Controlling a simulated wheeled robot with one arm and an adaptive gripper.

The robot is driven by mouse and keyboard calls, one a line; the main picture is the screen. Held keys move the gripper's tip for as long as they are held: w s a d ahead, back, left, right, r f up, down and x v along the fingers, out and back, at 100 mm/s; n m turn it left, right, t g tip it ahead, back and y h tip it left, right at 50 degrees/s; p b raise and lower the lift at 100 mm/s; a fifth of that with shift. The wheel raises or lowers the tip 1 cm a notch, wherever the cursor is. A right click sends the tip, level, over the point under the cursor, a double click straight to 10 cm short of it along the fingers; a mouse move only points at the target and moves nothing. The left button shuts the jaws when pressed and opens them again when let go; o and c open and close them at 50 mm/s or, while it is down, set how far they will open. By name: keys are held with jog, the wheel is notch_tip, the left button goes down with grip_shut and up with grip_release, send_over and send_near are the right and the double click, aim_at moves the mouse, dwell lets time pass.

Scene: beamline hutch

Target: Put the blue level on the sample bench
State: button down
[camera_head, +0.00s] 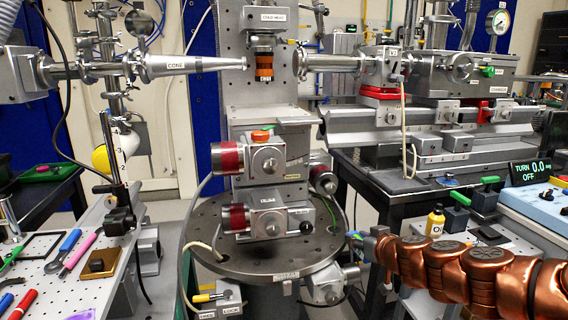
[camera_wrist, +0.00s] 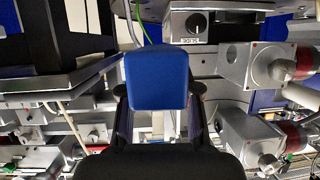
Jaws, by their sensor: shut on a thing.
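My gripper (camera_wrist: 160,100) is shut on a blue block-like thing, which I take to be the blue level (camera_wrist: 157,80), seen end-on in the wrist view with a finger on either side. In the head view my copper-coloured arm reaches in from the right, and its far end is beside the round central table. The level is too small or hidden to make out there. A perforated bench (camera_head: 75,290) with hand tools stands at the lower left. No label shows which surface is the sample bench.
The round table (camera_head: 225,258) carries motor stages with red bands (camera_head: 232,158). On the left bench lie a blue tool (camera_head: 63,250), a pink tool (camera_head: 78,255) and a brass block (camera_head: 98,264).

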jog(key=shift+w+a+r, duration=0.15)
jog(key=shift+w+a, duration=0.05)
jog(key=shift+a, duration=0.6)
notch_tip(320, 180, up, 28)
jog(key=p, duration=2.8)
notch_tip(320, 180, down, 14)
jog(key=w+m+h, duration=0.2)
jog(key=m+h, duration=0.1)
jog(key=h, duration=0.1)
jog(key=shift+w+d+r+t, duration=0.15)
jog(key=shift+w+r+t, duration=0.05)
jog(key=shift+w+t, duration=0.2)
